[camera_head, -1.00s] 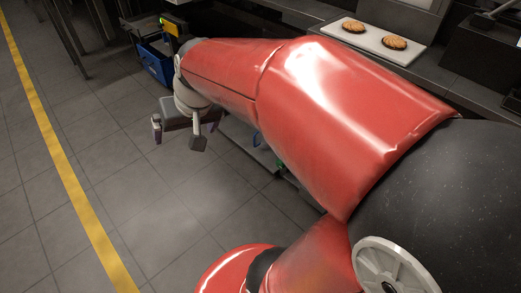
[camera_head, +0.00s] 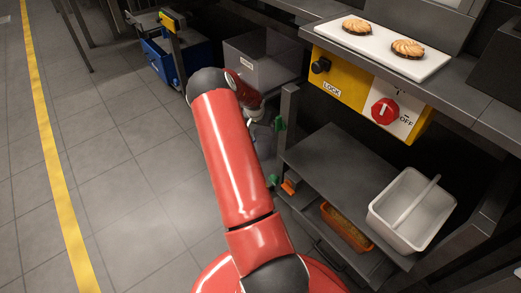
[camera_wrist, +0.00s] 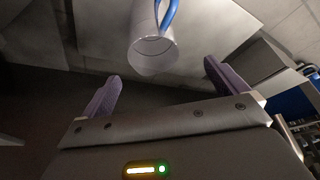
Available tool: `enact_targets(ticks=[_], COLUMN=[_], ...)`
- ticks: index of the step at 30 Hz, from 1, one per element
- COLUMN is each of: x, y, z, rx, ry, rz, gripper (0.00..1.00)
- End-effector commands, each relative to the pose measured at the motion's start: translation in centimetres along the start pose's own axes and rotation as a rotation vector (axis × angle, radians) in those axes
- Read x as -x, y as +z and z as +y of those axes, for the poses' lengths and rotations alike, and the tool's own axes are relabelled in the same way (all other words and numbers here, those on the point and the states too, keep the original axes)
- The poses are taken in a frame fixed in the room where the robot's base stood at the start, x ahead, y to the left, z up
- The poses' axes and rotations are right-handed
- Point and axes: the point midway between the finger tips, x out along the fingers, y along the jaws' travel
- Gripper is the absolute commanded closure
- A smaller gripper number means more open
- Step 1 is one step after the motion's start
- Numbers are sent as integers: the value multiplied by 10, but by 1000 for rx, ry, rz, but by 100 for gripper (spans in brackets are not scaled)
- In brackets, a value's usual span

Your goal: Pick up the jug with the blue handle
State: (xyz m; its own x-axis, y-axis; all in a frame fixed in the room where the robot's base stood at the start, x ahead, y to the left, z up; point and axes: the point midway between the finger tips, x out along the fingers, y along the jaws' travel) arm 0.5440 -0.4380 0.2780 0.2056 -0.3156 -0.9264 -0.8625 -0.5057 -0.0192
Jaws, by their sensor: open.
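The jug (camera_wrist: 152,52) is a pale, see-through cylinder with a blue handle (camera_wrist: 168,14), in the upper middle of the wrist view. Its round open end faces the camera, and its far part is cut off by the top edge. My gripper (camera_wrist: 162,70) is open, its two purple-grey fingers spread wide. The jug shows beyond and between the fingertips, and nothing is held. I cannot clearly make out the jug there.
A white tray (camera_head: 347,38) with two pastries lies on the counter. Below are a yellow panel (camera_head: 338,78) with a red knob, and a lower shelf (camera_head: 335,160) with a white bin (camera_head: 378,212). A grey box (camera_head: 240,72) and a blue crate (camera_head: 158,62) stand behind. The left floor is clear.

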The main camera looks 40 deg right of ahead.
Motion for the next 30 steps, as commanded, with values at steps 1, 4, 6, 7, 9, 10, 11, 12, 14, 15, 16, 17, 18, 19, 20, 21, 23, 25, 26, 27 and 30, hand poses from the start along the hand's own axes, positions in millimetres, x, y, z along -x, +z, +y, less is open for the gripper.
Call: enact_targets(ticks=[1,4,6,7,9,10,11,12,14,15,16,17,18,19,20,21,23,25,26,27,30], x=[-10,-22,-31,-34,-42,-45,-49,-53,-61,-68,-73,-78,-83,-87,-90,-94,-96,-98,-98,-97,-97], y=[0,0,0,0,1,1,2,3,4,6,7,7,7,7,7,6,6,6,6,6,6], z=[6,11,12,12,12,12,12,12,12,12,12,11,12,12,12,12,11,11,11,11,11], rx=[-3,-4,-5,-5,-4,-3,-4,-4,-4,-4,-4,-3,-3,-4,-3,-3,-4,-4,-5,-5,-5], ry=[12,23,25,25,25,25,25,25,25,25,25,25,25,25,25,25,24,23,23,23,23], rz=[3,7,8,8,7,7,7,6,6,5,5,5,6,7,7,7,8,7,7,7,7], gripper=[2,2,2,2,2,2,2,2,2,2,2,2,2,2,2,2,2,2,2,2,2])
